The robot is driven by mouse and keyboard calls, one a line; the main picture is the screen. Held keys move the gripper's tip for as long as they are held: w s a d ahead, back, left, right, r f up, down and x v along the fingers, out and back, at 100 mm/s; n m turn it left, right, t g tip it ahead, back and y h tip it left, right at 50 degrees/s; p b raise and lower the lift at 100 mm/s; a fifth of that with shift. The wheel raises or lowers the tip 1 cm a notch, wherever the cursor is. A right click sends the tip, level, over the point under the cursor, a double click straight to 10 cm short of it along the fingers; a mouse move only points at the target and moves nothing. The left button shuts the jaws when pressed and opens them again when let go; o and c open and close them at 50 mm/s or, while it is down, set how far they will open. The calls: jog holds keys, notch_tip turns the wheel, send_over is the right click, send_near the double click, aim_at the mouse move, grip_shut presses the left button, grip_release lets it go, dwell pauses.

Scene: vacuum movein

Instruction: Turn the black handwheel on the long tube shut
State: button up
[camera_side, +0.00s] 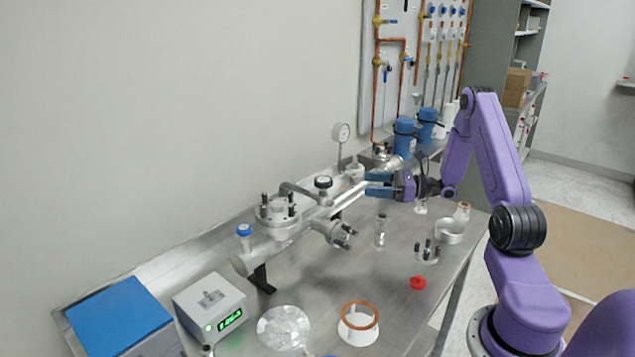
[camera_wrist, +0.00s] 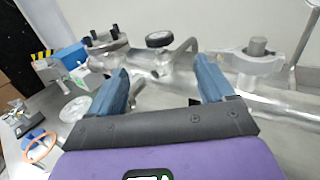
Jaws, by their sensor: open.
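The black handwheel (camera_side: 323,182) sits on a short stem on top of the long metal tube (camera_side: 275,240). It also shows in the wrist view (camera_wrist: 159,39), beyond my fingertips and between them. My gripper (camera_side: 366,183) has blue fingers and points left toward the handwheel, a short way to its right in the side view. In the wrist view, my gripper (camera_wrist: 162,78) is open, with nothing between the fingers. It does not touch the handwheel.
A bent pipe (camera_side: 297,189) and a flange with upright black bolts (camera_side: 277,207) stand left of the handwheel. A clamp (camera_wrist: 257,58) is on the tube at right in the wrist view. A red part (camera_side: 418,283) lies on the bench.

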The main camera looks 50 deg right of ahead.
aim_at(318, 179)
jog(key=x, duration=1.5)
jog(key=shift+w+a, duration=0.25)
jog(key=shift+a, duration=0.1)
jog(key=c, duration=1)
